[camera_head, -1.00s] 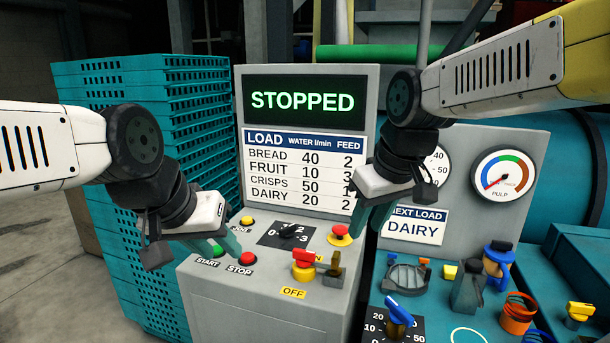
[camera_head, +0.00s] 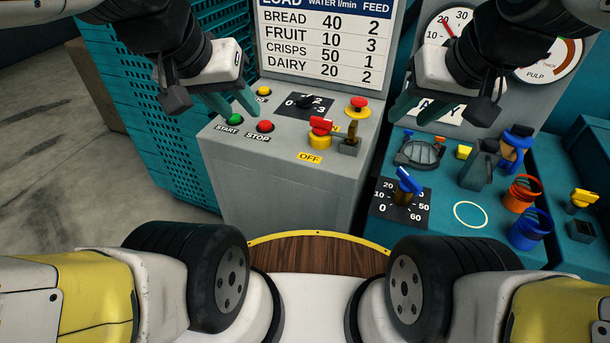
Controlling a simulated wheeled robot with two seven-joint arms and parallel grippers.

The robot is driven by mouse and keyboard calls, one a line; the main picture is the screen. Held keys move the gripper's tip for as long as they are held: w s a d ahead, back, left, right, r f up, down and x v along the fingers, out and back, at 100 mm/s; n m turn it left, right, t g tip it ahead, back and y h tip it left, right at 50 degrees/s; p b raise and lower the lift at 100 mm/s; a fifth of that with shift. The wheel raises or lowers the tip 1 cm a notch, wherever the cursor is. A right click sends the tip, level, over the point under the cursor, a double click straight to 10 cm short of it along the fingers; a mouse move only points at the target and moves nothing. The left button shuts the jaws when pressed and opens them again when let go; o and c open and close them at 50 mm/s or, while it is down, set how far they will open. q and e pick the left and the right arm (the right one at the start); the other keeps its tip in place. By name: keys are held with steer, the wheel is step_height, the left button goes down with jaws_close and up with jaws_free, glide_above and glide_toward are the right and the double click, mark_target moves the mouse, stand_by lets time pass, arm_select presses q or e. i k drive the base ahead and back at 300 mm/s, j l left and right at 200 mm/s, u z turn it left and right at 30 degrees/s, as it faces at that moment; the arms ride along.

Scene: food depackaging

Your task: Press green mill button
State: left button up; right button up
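The green START button (camera_head: 235,119) sits at the left front of the grey mill panel (camera_head: 280,140), with its label below it. The red STOP button (camera_head: 264,126) is just right of it. My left gripper (camera_head: 222,103) hangs above and just behind the green button, its teal fingers pointing down toward the panel; whether they touch the button cannot be told. My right gripper (camera_head: 432,112) is over the right-hand console, away from the button, with its teal fingers apart from the dark part beside them.
A yellow jog button (camera_head: 263,91), a black dial (camera_head: 305,101), a red emergency button (camera_head: 358,106) and a red-handled valve (camera_head: 321,130) crowd the panel. The right console carries a blue-handled dial (camera_head: 408,190) and rings. Teal crates (camera_head: 140,110) stand at left.

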mark_target(235, 117)
steer(key=u, duration=0.75)
